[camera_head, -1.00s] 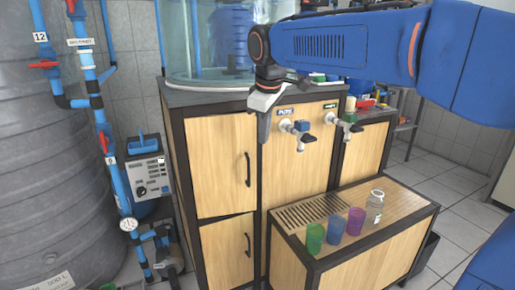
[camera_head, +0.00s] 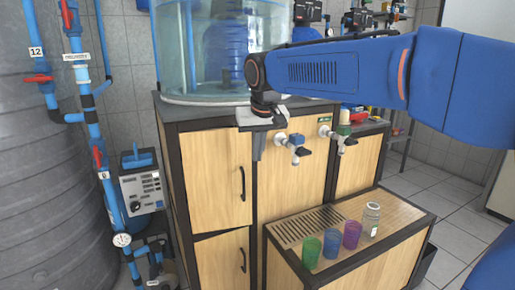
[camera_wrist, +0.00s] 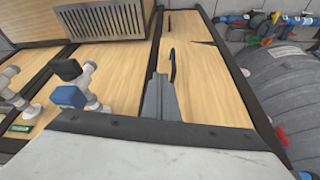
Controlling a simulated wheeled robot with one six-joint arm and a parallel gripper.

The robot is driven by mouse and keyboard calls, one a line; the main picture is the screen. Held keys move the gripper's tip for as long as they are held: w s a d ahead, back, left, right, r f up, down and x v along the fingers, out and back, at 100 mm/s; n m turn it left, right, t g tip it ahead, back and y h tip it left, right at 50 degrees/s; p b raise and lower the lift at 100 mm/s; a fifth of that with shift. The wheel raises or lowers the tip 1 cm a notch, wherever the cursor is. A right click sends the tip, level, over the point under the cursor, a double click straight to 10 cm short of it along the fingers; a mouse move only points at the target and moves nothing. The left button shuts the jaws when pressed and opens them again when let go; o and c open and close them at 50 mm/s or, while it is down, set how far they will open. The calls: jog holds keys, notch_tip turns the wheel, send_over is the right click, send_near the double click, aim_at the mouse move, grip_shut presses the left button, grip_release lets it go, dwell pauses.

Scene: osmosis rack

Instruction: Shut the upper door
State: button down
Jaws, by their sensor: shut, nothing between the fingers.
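The upper door (camera_head: 213,180) is a light wood panel with a dark handle (camera_head: 242,183) on its right side. It looks nearly flush with the cabinet front, but a dark wedge-shaped gap shows below it, so it may stand slightly ajar. It also shows in the wrist view (camera_wrist: 192,85). My gripper (camera_head: 256,157) is shut and empty, its fingers pointing down in front of the cabinet, to the right of the door's upper right edge. In the wrist view my fingers (camera_wrist: 161,80) appear close beside the handle (camera_wrist: 172,66); I cannot tell whether they touch anything.
The lower door (camera_head: 222,262) is below. Two taps (camera_head: 293,145) (camera_head: 336,138) stick out to the right of my gripper. A bench (camera_head: 350,265) with cups and a jar (camera_head: 371,219) stands in front. A glass tank (camera_head: 210,60) is on top, and a large grey tank (camera_head: 50,180) is at left.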

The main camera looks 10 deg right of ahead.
jog(key=w+f, duration=0.5)
jog(key=w, duration=0.1)
jog(key=shift+w+a+f, duration=0.15)
jog(key=shift+a+f, duration=0.1)
jog(key=shift+f, duration=0.15)
jog(key=shift+w, duration=1.25)
